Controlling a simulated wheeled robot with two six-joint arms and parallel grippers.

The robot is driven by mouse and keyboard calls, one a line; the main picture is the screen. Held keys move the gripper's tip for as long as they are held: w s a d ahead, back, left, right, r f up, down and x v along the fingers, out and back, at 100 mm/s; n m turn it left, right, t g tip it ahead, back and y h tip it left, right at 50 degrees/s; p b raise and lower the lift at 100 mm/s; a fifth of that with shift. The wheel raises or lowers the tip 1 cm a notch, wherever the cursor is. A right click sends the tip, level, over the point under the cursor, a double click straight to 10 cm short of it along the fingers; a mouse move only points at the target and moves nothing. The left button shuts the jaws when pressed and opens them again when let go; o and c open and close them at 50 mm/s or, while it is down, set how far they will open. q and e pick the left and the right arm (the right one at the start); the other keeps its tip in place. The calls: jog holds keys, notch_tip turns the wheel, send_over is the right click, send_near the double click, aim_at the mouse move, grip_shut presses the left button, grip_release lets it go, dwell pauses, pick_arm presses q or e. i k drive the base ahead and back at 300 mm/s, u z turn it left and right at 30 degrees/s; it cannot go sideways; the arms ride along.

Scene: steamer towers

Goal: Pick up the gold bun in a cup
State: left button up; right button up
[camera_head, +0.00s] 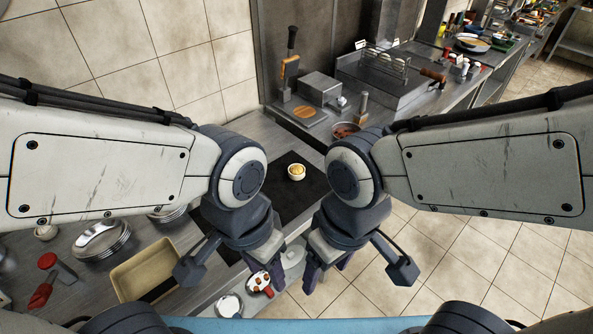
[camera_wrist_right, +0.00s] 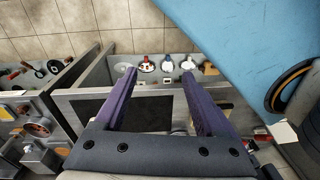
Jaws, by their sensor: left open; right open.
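The gold bun in a cup (camera_head: 296,171) is a small white cup with a golden top. It stands upright on a dark mat (camera_head: 291,198) on the steel counter, in the gap between my two arms in the head view. My left gripper (camera_head: 272,273) hangs below it in the picture, pointing down, open and empty. My right gripper (camera_head: 324,272) is also below it, slightly right, apart from the cup. In the right wrist view my right gripper (camera_wrist_right: 158,76) has its two purple fingers spread with nothing held. I cannot make out the bun in that view.
A tan tray (camera_head: 150,269), stacked metal plates (camera_head: 101,240) and a red-handled tool (camera_head: 42,290) lie at the left. A steel box (camera_head: 319,88) and a bowl of red food (camera_head: 346,131) stand behind the mat. Tiled floor lies at the right.

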aim_at(296, 172)
jog(key=z, duration=1.7)
jog(key=i, duration=2.5)
jog(key=u, duration=3.5)
jog(key=i, duration=0.55)
